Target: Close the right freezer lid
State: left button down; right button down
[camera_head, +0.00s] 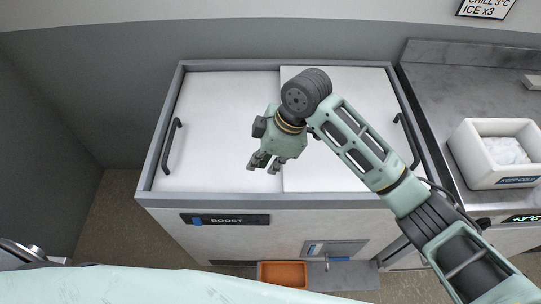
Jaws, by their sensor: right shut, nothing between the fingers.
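The chest freezer (300,203) stands in the middle with two flat white lids side by side. The right freezer lid (335,180) covers the right half of the top, and its dark handle (408,142) is near the right edge. The left lid (215,130) covers the left half, with a dark handle (172,145) at its left edge. The lids meet at a seam near the middle, and no open gap shows. My right gripper (264,165) is shut and empty over the seam. My right arm hides part of the right lid. My left gripper is out of view.
A grey counter (450,90) adjoins the freezer on the right, with a white container (477,165) of ice on it. An orange bin (283,274) is low at the freezer's front. A dark wall panel (40,140) stands at the left.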

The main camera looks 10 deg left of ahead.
jog(key=p+x, duration=0.1)
jog(key=x, duration=0.6)
jog(key=shift+w+f, duration=0.1)
jog(key=shift+f, duration=0.15)
jog(key=d, duration=0.1)
jog(key=p, duration=0.1)
jog(key=d+p, duration=0.1)
jog(key=shift+w+d+r, duration=0.25)
jog(key=shift+w+d, duration=0.05)
jog(key=shift+d, duration=0.8)
jog(key=shift+w+f, duration=0.1)
jog(key=shift+a, duration=0.15)
